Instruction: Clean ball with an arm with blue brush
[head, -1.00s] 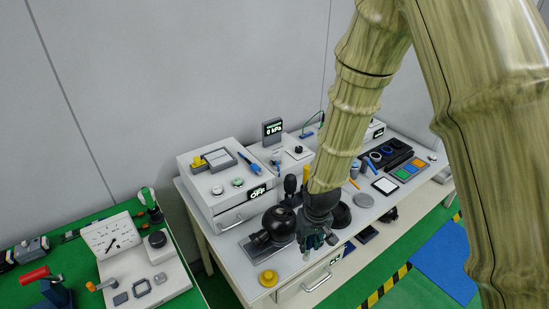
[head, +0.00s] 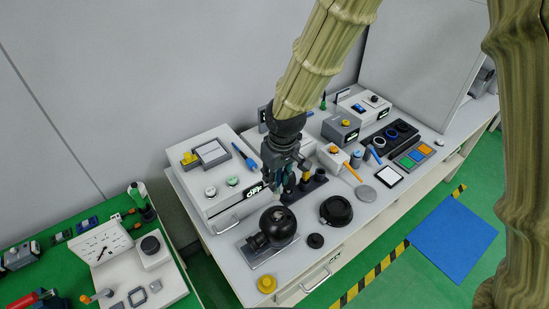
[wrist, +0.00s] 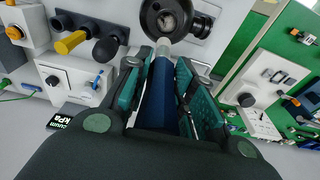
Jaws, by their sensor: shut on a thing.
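The black ball (head: 278,222) sits in its mount on a grey plate near the front of the white table. In the wrist view, a round black housing with an open, pale centre (wrist: 168,20), probably the ball, lies straight ahead. My gripper (head: 284,178) is behind and above the ball, apart from it in the head view. In the wrist view my gripper (wrist: 164,66) is shut on the blue brush (wrist: 160,95), whose whitish tip points towards the round housing. The gap between tip and housing is hard to judge. The head view does not show the brush clearly.
A black round part (head: 337,210) and a yellow knob (head: 266,283) lie near the ball. A holder with upright handles (head: 305,184) stands close behind my gripper. A white box (head: 212,170) is at left. A green bench (head: 175,240) stands further left.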

